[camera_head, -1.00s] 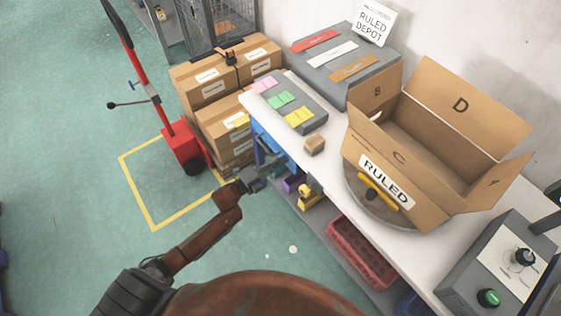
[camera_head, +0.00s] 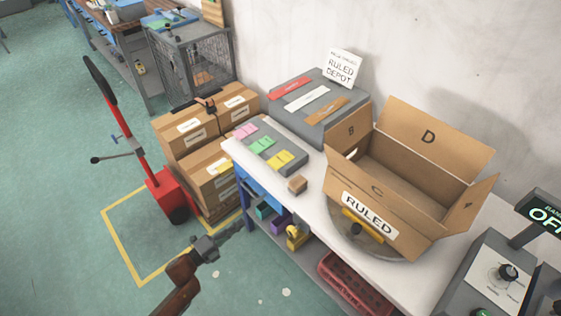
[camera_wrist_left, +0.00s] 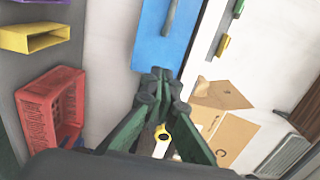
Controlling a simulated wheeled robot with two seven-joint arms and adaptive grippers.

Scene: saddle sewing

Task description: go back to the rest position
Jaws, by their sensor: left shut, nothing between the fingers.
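My left gripper (camera_head: 234,232) is in front of the white bench (camera_head: 325,188), beside its near edge and away from the items on top. In the left wrist view its green fingers (camera_wrist_left: 160,82) come together at the tips with nothing between them. The open cardboard box marked RULED (camera_head: 400,180) stands on a round turntable (camera_head: 345,238) on the bench. It shows partly in the left wrist view (camera_wrist_left: 232,135). My right gripper is in neither view.
A small brown block (camera_head: 298,184) and a grey tray with coloured cards (camera_head: 272,146) lie on the bench. Below are a red crate (camera_head: 352,285) and small bins. A red pallet jack (camera_head: 162,192) and stacked cartons (camera_head: 205,125) stand to the left. Green floor is open at the left.

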